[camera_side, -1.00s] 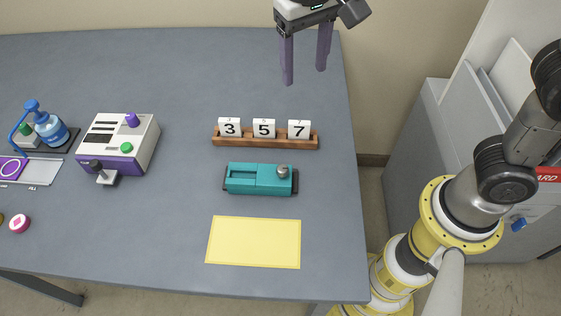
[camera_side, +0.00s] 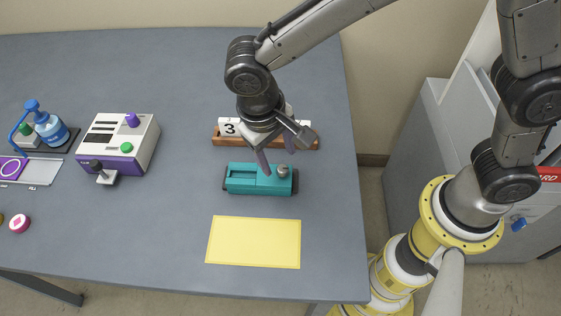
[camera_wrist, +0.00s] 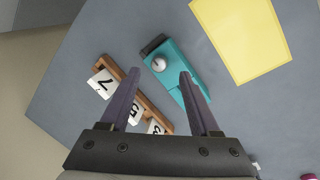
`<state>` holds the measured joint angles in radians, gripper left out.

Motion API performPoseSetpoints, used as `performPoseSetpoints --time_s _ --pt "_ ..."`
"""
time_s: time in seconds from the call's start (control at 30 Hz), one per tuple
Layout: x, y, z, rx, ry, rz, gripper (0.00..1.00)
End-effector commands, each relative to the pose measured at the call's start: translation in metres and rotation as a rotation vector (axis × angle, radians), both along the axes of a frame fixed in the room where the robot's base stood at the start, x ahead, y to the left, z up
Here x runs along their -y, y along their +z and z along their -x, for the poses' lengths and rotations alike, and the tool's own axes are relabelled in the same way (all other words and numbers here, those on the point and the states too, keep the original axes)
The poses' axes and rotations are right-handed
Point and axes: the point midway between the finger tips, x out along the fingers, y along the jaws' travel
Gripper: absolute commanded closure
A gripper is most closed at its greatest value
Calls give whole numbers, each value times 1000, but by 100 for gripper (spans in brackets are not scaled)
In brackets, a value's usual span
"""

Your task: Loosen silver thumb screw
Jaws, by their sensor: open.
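The silver thumb screw (camera_side: 282,171) stands on the right end of the teal block (camera_side: 243,180), which lies on the grey table. In the wrist view the screw (camera_wrist: 158,64) shows beyond the fingertips, between their lines, with the teal block (camera_wrist: 177,70) around it. My gripper (camera_side: 277,162) is open and empty, with purple fingers pointing down above the block's right part. In the wrist view my gripper (camera_wrist: 159,74) has its fingers wide apart. The fingers look clear of the screw, but the exact height is hard to tell.
A wooden rack (camera_side: 222,140) with number blocks stands just behind the teal block, partly hidden by my wrist. A yellow sheet (camera_side: 254,242) lies in front. A white and purple machine (camera_side: 118,142) stands to the left. The table's right edge is near.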

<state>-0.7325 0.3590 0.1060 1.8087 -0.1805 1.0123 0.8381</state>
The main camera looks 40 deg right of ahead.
Motion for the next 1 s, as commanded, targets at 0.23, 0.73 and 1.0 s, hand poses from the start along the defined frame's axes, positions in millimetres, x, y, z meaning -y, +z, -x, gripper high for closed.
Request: performPoseSetpoints --time_s 0.23,0.73,1.0 --pt "7 -31 0 -2 -2 2 37" --pt "8 -38 0 0 -1 0 54" --pt "8 -37 0 0 -1 0 100"
